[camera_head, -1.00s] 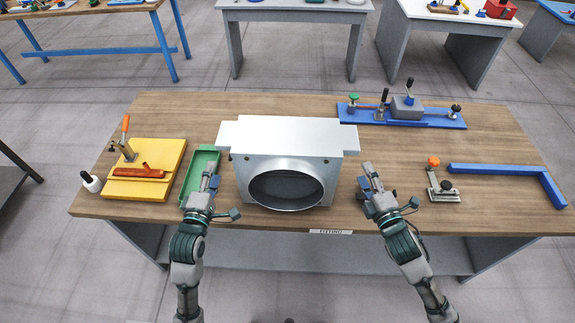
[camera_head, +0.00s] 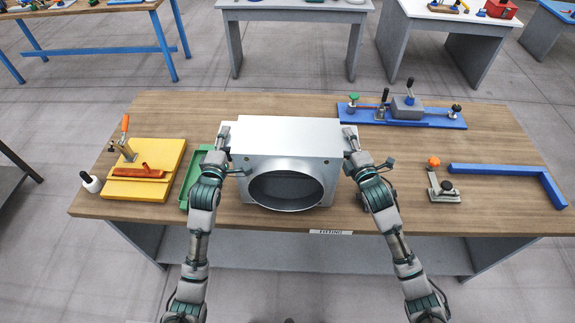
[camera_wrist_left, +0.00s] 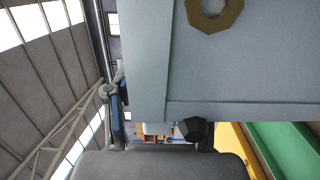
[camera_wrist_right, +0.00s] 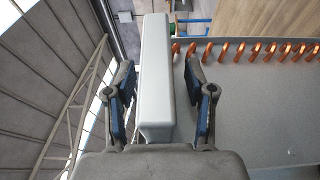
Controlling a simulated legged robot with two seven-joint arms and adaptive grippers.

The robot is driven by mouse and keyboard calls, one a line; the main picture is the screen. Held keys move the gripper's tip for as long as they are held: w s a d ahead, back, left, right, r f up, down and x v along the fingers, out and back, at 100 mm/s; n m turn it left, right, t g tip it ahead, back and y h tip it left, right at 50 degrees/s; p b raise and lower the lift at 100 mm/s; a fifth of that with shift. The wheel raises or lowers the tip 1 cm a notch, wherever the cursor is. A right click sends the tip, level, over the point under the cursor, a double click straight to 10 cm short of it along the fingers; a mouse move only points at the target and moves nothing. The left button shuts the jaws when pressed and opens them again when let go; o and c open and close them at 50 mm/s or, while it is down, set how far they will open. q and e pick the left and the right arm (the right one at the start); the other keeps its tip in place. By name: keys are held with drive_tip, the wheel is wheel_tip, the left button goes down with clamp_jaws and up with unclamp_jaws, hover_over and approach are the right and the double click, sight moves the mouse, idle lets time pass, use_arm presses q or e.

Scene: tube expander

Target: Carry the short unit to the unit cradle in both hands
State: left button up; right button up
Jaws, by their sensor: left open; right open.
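The short unit (camera_head: 288,140) is a silver metal box with a round duct opening in front, standing on the wooden table, with flanges sticking out at both sides. My left gripper (camera_head: 222,140) is open at its left flange; the left wrist view shows the flange plate (camera_wrist_left: 148,60) close up, hiding part of the fingers. My right gripper (camera_head: 349,141) is open at the right flange. In the right wrist view, this flange (camera_wrist_right: 154,75) stands between the two blue-padded fingers, with a gap visible on the right side. I cannot tell which thing is the unit cradle.
A green tray (camera_head: 186,196) lies left of the unit, partly behind my left arm. A yellow board (camera_head: 172,155) with a clamp is further left, beside a white bottle (camera_head: 91,182). A blue clamp fixture (camera_head: 445,121), a small clamp (camera_head: 441,190) and a blue L-bar (camera_head: 505,171) lie right.

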use_arm(q)
clamp_jaws()
use_arm(e)
clamp_jaws()
